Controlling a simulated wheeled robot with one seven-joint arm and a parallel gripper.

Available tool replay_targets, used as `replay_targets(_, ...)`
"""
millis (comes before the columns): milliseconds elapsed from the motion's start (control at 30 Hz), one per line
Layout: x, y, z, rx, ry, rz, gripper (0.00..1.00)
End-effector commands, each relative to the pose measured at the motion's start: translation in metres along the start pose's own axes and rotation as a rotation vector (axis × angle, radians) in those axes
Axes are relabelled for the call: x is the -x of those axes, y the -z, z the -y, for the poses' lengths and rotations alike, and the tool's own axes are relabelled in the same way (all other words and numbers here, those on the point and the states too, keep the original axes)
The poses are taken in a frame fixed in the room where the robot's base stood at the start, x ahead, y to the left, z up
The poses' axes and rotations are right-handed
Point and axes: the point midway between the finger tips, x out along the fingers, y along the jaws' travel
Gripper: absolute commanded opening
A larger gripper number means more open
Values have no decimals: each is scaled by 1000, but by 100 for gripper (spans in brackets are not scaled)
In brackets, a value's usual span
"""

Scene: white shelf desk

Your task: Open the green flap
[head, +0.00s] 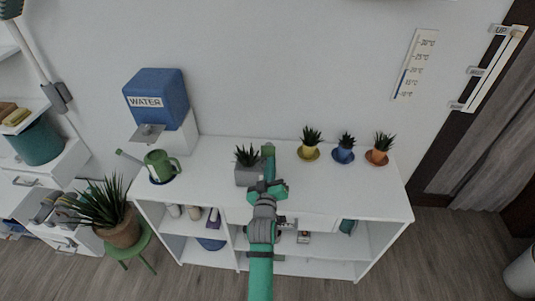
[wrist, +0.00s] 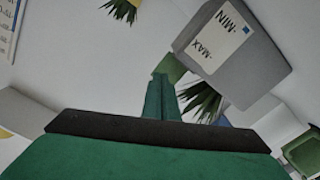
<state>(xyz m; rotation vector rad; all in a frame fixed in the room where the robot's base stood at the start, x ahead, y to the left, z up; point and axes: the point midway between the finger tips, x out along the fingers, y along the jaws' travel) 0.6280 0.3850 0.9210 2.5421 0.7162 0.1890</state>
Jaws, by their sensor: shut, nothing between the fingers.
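The grey planter (head: 247,176) stands on the white desk with a spiky plant in it. In the wrist view the planter (wrist: 232,58) shows a MIN/MAX label. The small green flap (wrist: 170,68) is at the planter's edge, just beyond my fingertips. In the head view a green patch at my gripper's tip seems to be the flap (head: 268,149). My gripper (head: 269,168) is shut and empty, beside the planter's right side. In the wrist view my gripper (wrist: 160,85) overlaps the flap's lower part; I cannot tell whether they touch.
A green watering can (head: 161,165) and a blue water dispenser (head: 157,96) are to the left. Three small potted plants, yellow (head: 309,153), blue (head: 343,155) and orange (head: 377,157), stand to the right. The desk top (head: 345,190) in front of them is clear.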

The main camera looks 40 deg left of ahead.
Motion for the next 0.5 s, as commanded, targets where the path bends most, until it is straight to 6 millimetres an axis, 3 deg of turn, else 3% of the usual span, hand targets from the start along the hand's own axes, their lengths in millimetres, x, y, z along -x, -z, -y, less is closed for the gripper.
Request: replay_targets(500, 32, -1, 1, 0, 2, 1, 0)
